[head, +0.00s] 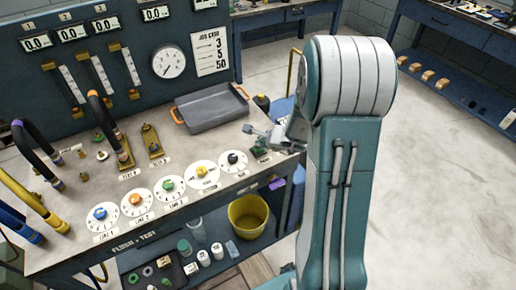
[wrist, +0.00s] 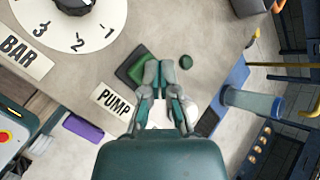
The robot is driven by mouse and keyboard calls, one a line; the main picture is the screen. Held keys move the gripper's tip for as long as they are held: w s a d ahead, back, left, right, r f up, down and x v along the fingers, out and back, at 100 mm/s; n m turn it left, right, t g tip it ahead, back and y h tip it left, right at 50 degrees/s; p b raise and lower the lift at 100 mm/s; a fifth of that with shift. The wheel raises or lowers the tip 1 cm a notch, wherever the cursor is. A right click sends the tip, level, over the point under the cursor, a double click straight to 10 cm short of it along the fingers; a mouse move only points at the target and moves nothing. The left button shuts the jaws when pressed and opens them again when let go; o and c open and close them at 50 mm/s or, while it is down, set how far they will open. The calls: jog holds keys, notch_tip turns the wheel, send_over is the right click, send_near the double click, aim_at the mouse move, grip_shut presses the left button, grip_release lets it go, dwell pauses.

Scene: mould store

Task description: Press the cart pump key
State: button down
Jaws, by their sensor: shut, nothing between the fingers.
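The pump key is a green square key in a dark housing (wrist: 128,72), beside a white label reading PUMP (wrist: 115,102). In the head view the green key (head: 260,152) sits near the bench's right front corner. My gripper (wrist: 160,66) is shut and empty, its fingertips together. In the wrist view the fingertips overlap the right side of the key and hide part of it. In the head view my gripper (head: 259,131) appears above and just behind the key. I cannot tell whether the fingertips touch it.
Left of the key stands a row of white dials with coloured knobs, the nearest a black knob (head: 233,158). A grey tray (head: 210,108) lies behind. A small dark green round thing (wrist: 186,62) is right of the fingertips. A yellow bucket (head: 248,215) stands on the lower shelf.

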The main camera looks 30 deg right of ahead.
jog(key=shift+f, duration=0.15)
jog(key=shift+r, duration=0.95)
jog(key=shift+r, duration=3)
